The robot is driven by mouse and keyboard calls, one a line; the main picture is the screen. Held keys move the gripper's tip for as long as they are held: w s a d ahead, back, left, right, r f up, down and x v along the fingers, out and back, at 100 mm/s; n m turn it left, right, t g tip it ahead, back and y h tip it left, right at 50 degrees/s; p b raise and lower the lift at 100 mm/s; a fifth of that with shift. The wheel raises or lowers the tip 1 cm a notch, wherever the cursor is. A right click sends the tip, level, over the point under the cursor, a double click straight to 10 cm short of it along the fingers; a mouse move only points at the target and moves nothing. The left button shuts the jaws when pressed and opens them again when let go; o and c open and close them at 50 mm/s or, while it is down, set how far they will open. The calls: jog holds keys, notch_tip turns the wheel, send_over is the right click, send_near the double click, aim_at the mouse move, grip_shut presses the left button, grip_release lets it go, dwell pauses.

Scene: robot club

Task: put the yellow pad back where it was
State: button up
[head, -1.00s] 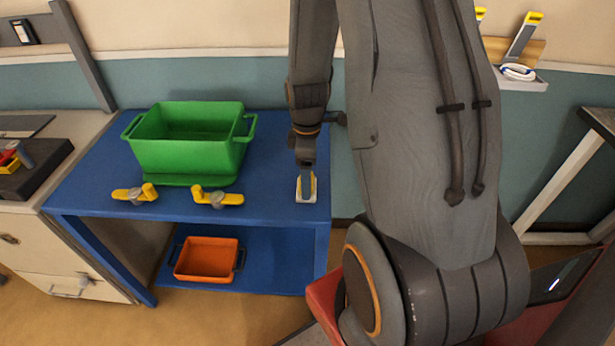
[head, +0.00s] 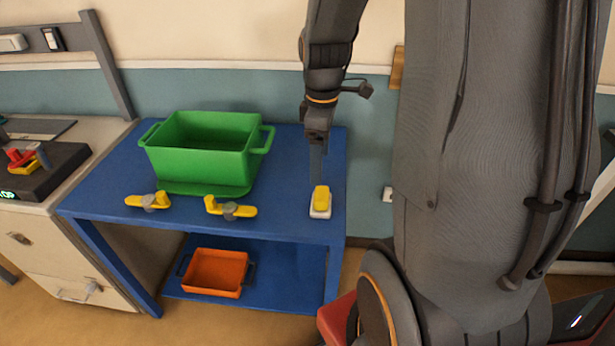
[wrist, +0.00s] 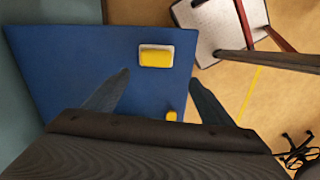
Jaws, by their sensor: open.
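The yellow pad (head: 321,197) sits on a small white base at the right front of the blue table (head: 285,160). In the wrist view the pad (wrist: 155,57) lies on its white base, ahead of my fingers and apart from them. My gripper (head: 317,170) is above the table, just behind the pad in the head view. In the wrist view my gripper (wrist: 155,82) has its two fingers spread wide with nothing between them.
A green bin (head: 205,150) stands on the table to the left. Two yellow clamps with grey knobs (head: 148,201) (head: 230,209) lie at the front edge. An orange bin (head: 215,273) sits on the lower shelf. The tabletop between bin and pad is clear.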

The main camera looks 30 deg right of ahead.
jog(key=s+a+m+t, duration=0.1)
jog(key=s+a+m, duration=0.6)
jog(key=a+m, duration=0.3)
jog(key=shift+a+f, duration=0.15)
jog(key=shift+a, duration=0.6)
dwell(1.2)
